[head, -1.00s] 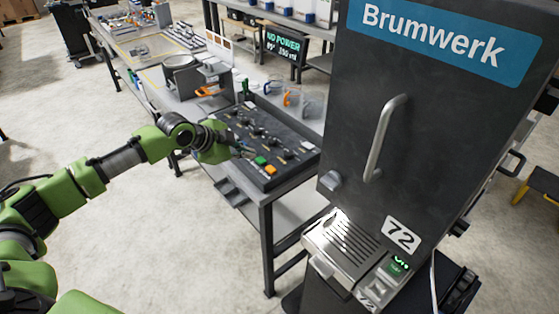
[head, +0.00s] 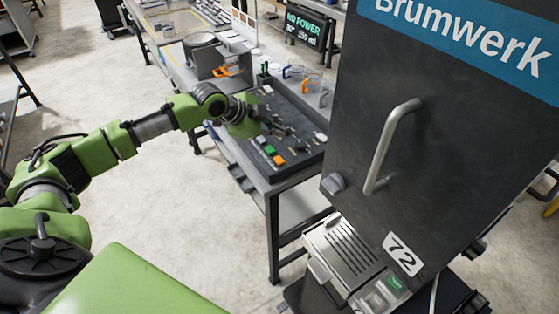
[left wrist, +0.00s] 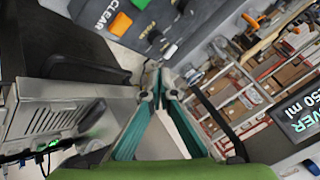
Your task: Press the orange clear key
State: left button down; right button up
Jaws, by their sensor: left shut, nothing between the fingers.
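The orange clear key (head: 279,160) sits near the front edge of the dark sloped panel (head: 312,158) on the bench, beside a green key (head: 270,149). In the left wrist view the orange key (left wrist: 120,24) shows at the top, next to the printed word CLEAR (left wrist: 106,13). The green key (left wrist: 142,4) is to its right there. My left gripper (head: 272,128) is over the panel, farther back than the orange key and apart from it in the picture. In the left wrist view its fingertips (left wrist: 161,84) are together and hold nothing. My right gripper is not in view.
A tall dark Brumwerk dispenser (head: 430,120) with a handle and drip grate stands at the right. A pot (head: 202,47) stands farther back. Floor left of the bench is clear.

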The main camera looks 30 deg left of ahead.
aim_at(278, 161)
pick_arm(q)
notch_tip(278, 161, down, 3)
jog(key=b, duration=0.3)
jog(key=shift+f, duration=0.1)
notch_tip(278, 161, down, 3)
jog(key=b, duration=0.3)
jog(key=shift+f, duration=0.95)
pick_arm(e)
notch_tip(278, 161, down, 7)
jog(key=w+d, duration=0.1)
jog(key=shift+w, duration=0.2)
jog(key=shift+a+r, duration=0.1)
pick_arm(q)
jog(key=shift+f, duration=0.2)
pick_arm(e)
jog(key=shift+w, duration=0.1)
pick_arm(q)
jog(key=shift+f, duration=0.2)
